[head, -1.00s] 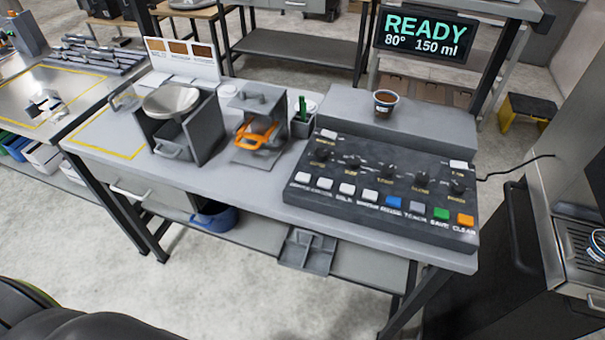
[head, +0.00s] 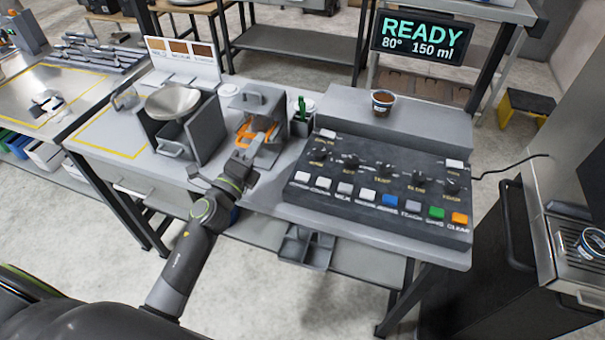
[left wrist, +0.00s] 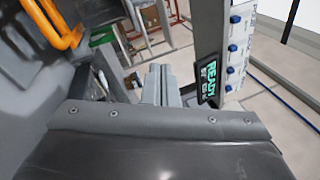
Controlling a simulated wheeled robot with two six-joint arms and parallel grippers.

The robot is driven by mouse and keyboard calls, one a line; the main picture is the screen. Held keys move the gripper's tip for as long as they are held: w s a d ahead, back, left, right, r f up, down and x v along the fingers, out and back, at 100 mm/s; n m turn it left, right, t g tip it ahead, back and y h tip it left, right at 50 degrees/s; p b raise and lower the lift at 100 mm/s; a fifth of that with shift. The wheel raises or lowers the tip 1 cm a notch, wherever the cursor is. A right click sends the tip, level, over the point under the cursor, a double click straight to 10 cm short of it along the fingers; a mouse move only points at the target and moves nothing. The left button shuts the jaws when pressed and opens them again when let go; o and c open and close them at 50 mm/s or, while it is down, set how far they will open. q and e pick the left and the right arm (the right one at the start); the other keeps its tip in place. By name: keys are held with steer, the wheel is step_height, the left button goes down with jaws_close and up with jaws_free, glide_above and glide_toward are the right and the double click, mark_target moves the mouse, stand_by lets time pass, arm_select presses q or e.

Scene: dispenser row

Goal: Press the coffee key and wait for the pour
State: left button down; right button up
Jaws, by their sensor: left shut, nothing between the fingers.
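The dark key panel (head: 375,190) lies on the right half of the bench, with a front row of white, blue, grey, green and orange keys. The key labels are too small to read surely, so I cannot tell which is the coffee key. A cup with brown contents (head: 382,102) stands on the grey ledge behind the panel. The display (head: 423,38) reads READY, 80°, 150 ml; it also shows in the left wrist view (left wrist: 208,80). My left gripper (head: 264,128) is shut and empty, in front of the orange-handled unit, left of the panel and apart from its keys. My right gripper is out of view.
The orange-handled unit (head: 246,132) is close to my left gripper. A grey box with a metal bowl (head: 172,101) stands left of it. A holder with green items (head: 301,122) stands between unit and panel. The space above the keys is clear.

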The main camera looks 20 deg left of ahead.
arm_select(q)
steer(key=w+d+r+m+g+h, duration=0.1)
steer(key=d+r+m+g+h, duration=0.35)
steer(key=m, duration=0.65)
steer(key=w+d+r+m+g+h, duration=0.1)
steer(key=d+m+g+h, duration=0.45)
steer(key=m, duration=0.55)
steer(key=f+m+g+y, duration=0.1)
steer(key=m+y, duration=0.1)
steer(key=m, duration=0.1)
steer(key=w+a+f+m+g+y, duration=0.1)
steer(key=f+m+g+y, duration=0.1)
steer(key=m, duration=0.1)
steer(key=f+m+g+y, duration=0.1)
steer(key=m+g+y, duration=0.1)
steer(key=m, duration=0.2)
steer(key=shift+w+a+f+p, duration=0.15)
steer(key=shift+w+a+p, duration=0.05)
steer(key=shift+p, duration=0.1)
steer(key=shift+f, duration=0.1)
